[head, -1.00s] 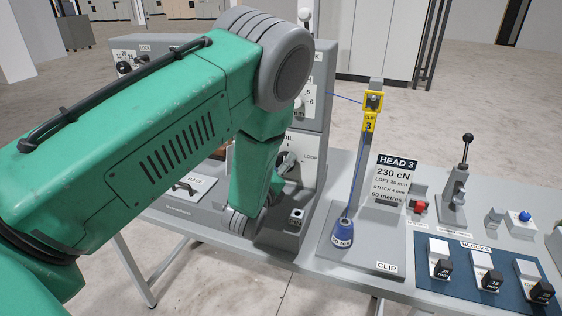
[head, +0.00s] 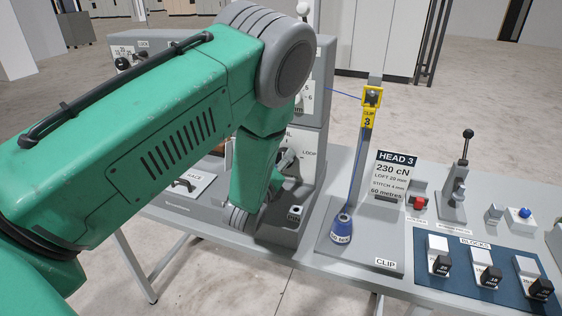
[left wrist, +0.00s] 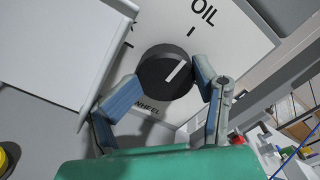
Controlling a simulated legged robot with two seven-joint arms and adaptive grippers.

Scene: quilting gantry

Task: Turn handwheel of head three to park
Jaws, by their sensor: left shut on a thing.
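The handwheel is a round black knob (left wrist: 166,75) with a white pointer line, in the middle of the left wrist view. Its pale dial plate (left wrist: 228,50) reads OIL at the top, with a tick mark below the word. The pointer slants up and right, a little clockwise of that tick. My left gripper (left wrist: 172,80) is shut on the knob, one blue-grey finger on each side. A HEAD 3 card (head: 392,176) stands right of the machine. My right gripper is not in view.
A yellow clip 3 (head: 371,98) tops a post beside the machine, with a blue thread and a blue cone (head: 342,222) near it. Blocks (head: 438,262), a lever (head: 460,185) and red and blue buttons stand on the grey table's right part.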

